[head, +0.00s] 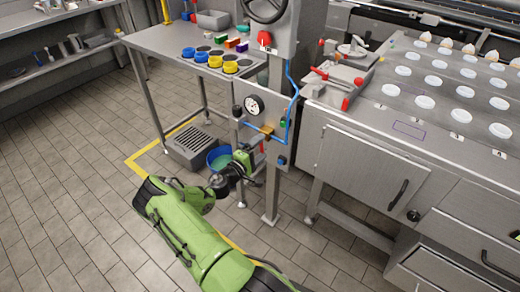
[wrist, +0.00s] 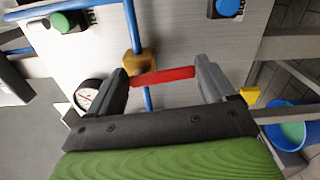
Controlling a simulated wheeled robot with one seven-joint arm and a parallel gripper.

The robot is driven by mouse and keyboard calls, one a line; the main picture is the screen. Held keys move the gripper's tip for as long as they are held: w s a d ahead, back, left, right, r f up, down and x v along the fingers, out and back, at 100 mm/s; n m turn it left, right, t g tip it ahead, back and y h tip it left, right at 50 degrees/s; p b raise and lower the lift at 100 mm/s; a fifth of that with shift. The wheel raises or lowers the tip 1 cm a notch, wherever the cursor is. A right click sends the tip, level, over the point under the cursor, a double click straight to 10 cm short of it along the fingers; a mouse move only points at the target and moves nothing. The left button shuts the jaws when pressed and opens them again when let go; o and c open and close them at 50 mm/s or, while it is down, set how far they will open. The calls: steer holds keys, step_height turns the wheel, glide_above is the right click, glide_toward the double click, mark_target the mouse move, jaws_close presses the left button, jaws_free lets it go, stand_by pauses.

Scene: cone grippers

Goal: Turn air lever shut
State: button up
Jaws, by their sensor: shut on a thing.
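The air lever (wrist: 165,76) is a red bar beside a brass valve body (wrist: 138,64) on a blue air pipe (wrist: 147,98). In the wrist view it lies across the gap between my gripper's (wrist: 163,73) two dark fingers, with its ends at the fingers. My gripper is shut on it. In the head view my gripper (head: 247,160) is at the panel post, just below the brass valve (head: 267,130); the lever is largely hidden there by the gripper.
A pressure gauge (head: 254,105) sits close above my gripper, and the wrist view shows it left of the fingers. A green button (wrist: 64,21) and a blue button (wrist: 228,7) are on the panel. A blue bucket (head: 219,158) stands behind the arm. Floor at left is clear.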

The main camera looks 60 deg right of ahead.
steer(key=shift+w+m, duration=0.25)
steer(key=shift+m, duration=0.25)
